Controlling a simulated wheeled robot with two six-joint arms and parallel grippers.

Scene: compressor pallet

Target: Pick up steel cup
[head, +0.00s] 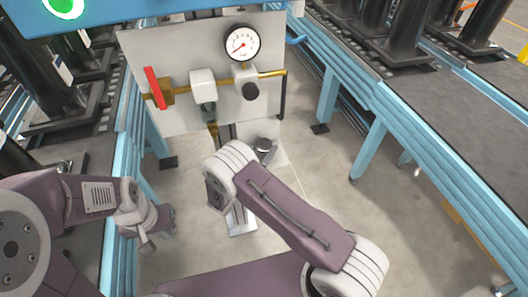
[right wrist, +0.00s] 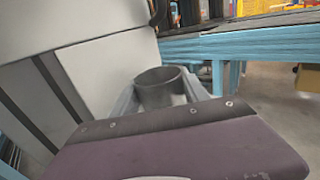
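The steel cup (head: 264,147) is a small grey cylinder. In the head view it stands below the gauge panel, just beyond my right arm. In the right wrist view the steel cup (right wrist: 162,90) stands upright on a grey support, with its open rim facing up. A purple part of my right wrist covers the lower part of that view and hides the cup's base. The right gripper's fingers are hidden in both views. My left gripper (head: 158,228) is at the lower left, far from the cup, with nothing visible in it; its finger opening is unclear.
The panel (head: 185,50) carries a gauge (head: 242,44), a red lever (head: 155,88) and a brass pipe. Blue-framed conveyors with black cylinders flank it, the right conveyor (head: 430,110) being wide. The floor (head: 335,205) between the panel and right conveyor is open.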

